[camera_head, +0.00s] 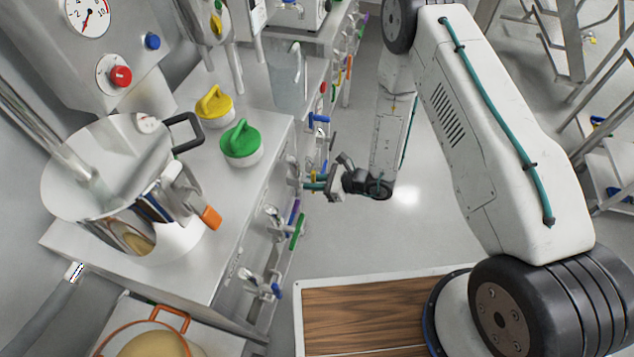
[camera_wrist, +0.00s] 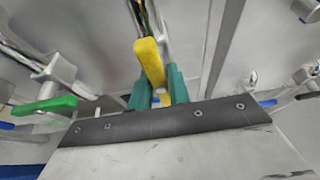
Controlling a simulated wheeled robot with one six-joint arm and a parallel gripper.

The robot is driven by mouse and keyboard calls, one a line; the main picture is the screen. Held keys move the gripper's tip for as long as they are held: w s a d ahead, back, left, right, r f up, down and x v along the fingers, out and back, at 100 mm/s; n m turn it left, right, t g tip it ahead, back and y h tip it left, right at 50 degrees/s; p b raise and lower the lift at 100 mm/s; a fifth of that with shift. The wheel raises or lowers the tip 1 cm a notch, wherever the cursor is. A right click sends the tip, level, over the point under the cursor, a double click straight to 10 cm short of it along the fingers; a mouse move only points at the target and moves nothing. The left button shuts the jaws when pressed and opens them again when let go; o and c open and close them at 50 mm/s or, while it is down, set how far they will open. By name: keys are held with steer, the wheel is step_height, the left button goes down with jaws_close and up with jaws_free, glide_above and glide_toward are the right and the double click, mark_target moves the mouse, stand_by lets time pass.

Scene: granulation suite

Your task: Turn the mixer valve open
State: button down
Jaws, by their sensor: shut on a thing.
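My gripper (camera_head: 316,183) reaches in from the right to the front of the bench, where a row of valves sticks out. In the wrist view, its teal fingers (camera_wrist: 159,90) are shut on a yellow valve handle (camera_wrist: 150,62), one finger on each side. The handle points up and slightly left there, with its far end against the pipework. No label shows which valve is the mixer valve. In the head view, my gripper partly hides the held valve.
Neighbouring valves are close: a green handle (camera_wrist: 45,106) left of my gripper in the wrist view, and a blue handle (camera_head: 318,118) farther along the bench. The steel mixing vessel (camera_head: 110,190) stands on the bench top.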

steer(key=shift+s+a, duration=0.15)
steer(key=shift+s, duration=0.2)
steer(key=c, duration=1.3)
jaws_free()
steer(key=shift+a, duration=0.1)
steer(key=shift+w, duration=0.1)
steer(key=shift+d, duration=0.2)
steer(key=v, duration=0.7)
steer(key=shift+d+r, duration=0.2)
steer(key=shift+d, duration=0.05)
